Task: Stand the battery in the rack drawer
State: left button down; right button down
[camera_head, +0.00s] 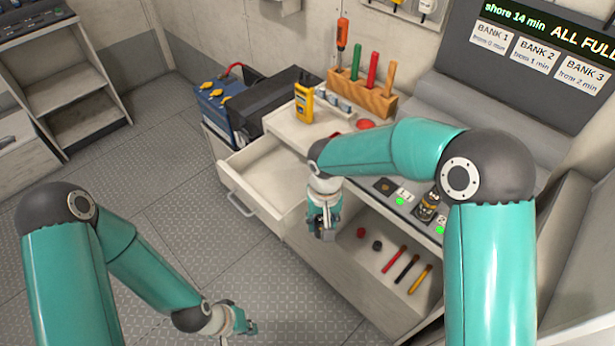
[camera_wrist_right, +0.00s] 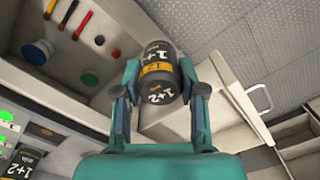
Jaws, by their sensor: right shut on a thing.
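My right gripper (camera_head: 323,222) is shut on a black battery (camera_wrist_right: 157,72) marked "1+2" with an orange band, seen between its fingers in the right wrist view. In the head view the battery is mostly hidden by the gripper. The rack drawer (camera_head: 240,196) is pulled out at the left of the bench, and its visible inside looks empty. The right gripper is to the right of the drawer, in front of the open shelf. My left gripper (camera_head: 238,321) is low over the floor, far from the drawer; its opening is unclear.
Another black battery (camera_head: 428,207) stands in the charger on the bench. The shelf below (camera_head: 385,262) holds caps and coloured sticks. A yellow meter (camera_head: 304,101), a wooden tool block (camera_head: 362,95) and a blue battery box (camera_head: 218,108) are behind the drawer. The left floor is clear.

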aim_at(288, 177)
jog(key=k, duration=1.15)
jog(key=u, duration=0.35)
jog(key=i, duration=0.65)
jog(key=u, duration=0.7)
jog(key=i, duration=1.2)
jog(key=z, duration=0.5)
jog(key=i, duration=0.7)
jog(key=z, duration=0.55)
